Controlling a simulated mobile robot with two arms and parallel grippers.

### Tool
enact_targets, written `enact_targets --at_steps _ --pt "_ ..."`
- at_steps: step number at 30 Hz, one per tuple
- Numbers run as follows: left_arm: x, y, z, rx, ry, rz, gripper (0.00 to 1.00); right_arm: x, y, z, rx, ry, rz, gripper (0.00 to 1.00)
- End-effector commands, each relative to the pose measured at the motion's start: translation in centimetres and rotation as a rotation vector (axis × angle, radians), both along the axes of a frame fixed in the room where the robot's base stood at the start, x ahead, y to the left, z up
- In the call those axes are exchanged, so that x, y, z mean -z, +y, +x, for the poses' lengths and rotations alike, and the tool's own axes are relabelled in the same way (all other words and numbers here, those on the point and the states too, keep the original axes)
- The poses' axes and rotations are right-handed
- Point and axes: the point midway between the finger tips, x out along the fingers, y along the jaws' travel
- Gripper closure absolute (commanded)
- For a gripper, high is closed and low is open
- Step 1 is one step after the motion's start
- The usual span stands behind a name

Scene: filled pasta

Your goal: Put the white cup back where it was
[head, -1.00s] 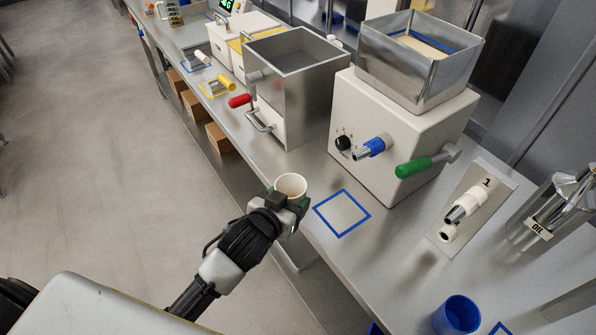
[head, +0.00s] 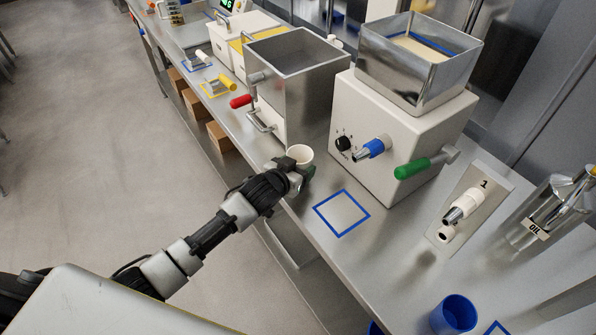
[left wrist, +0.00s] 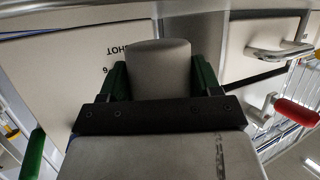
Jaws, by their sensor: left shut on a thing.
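The white cup (head: 300,154) is upright in my left gripper (head: 296,172), near the front edge of the steel bench in the head view. In the left wrist view the cup (left wrist: 160,66) stands between the green-sided fingers of the left gripper (left wrist: 160,78), which are shut on it. The gripper is left of and beyond a blue square outline (head: 342,213) on the bench, which is empty. Whether the cup touches the bench cannot be told. My right gripper does not show.
A white machine (head: 385,140) with a green handle (head: 413,167) and blue nozzle stands right of the cup. A steel box (head: 296,85) with a red handle (head: 240,101) stands beyond it. A blue cup (head: 455,315) is at the lower right. The bench around the blue square is clear.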

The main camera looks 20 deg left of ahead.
Motion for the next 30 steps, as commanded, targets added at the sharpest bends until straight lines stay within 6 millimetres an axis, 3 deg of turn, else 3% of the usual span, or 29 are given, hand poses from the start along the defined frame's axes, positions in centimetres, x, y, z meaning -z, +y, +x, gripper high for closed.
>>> enact_targets --at_steps 4,16,17,21,30 --pt "1.9 -0.1 0.0 0.0 0.002 0.0 0.63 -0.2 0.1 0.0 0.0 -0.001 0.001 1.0" --pt "2.5 0.0 0.0 0.0 0.0 -0.001 0.63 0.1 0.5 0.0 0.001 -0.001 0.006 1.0" --pt "2.4 0.0 0.0 0.0 0.0 0.0 0.32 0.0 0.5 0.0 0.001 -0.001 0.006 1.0" --pt "2.4 0.0 0.0 0.0 0.0 0.0 0.11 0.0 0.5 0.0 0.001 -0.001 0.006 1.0" --pt "2.1 0.0 0.0 0.0 -0.001 0.0 0.11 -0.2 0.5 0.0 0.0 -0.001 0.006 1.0"
